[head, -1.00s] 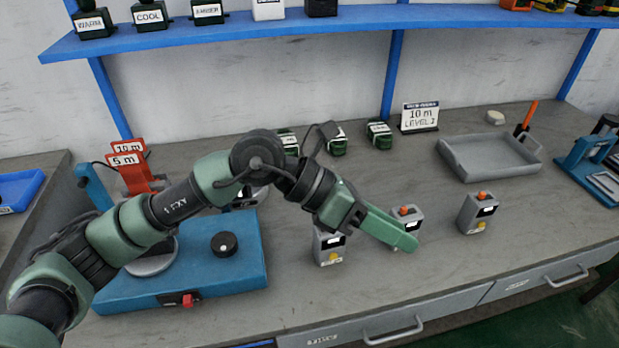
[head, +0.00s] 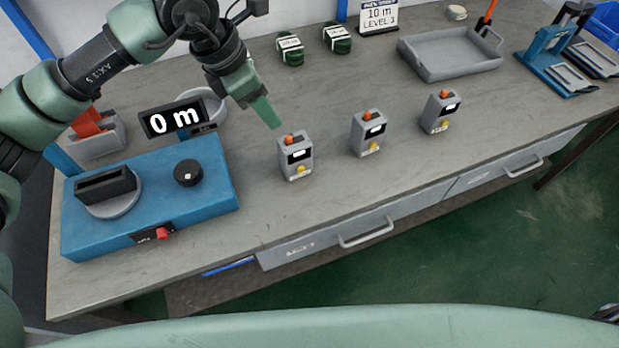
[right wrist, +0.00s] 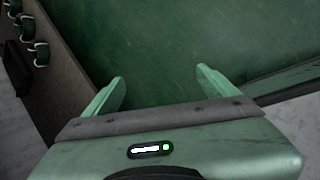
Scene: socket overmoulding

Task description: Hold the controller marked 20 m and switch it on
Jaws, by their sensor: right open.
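Three grey controllers stand upright in a row on the bench in the head view: a left one (head: 296,158), a middle one (head: 369,134) and a right one (head: 440,112). Each has an orange knob on top, a small display and a yellow button. Their markings are too small to read, so I cannot tell which is 20 m. My left gripper (head: 266,112) points down just behind and left of the left controller, apart from it. Its fingers overlap in this view, hiding the gap. My right gripper (right wrist: 164,84) is open and empty over green floor in the right wrist view.
Two dark green packs (head: 291,50), a "10 m LEVEL" sign (head: 379,16) and a grey tray (head: 452,60) are behind. Bench between is clear.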

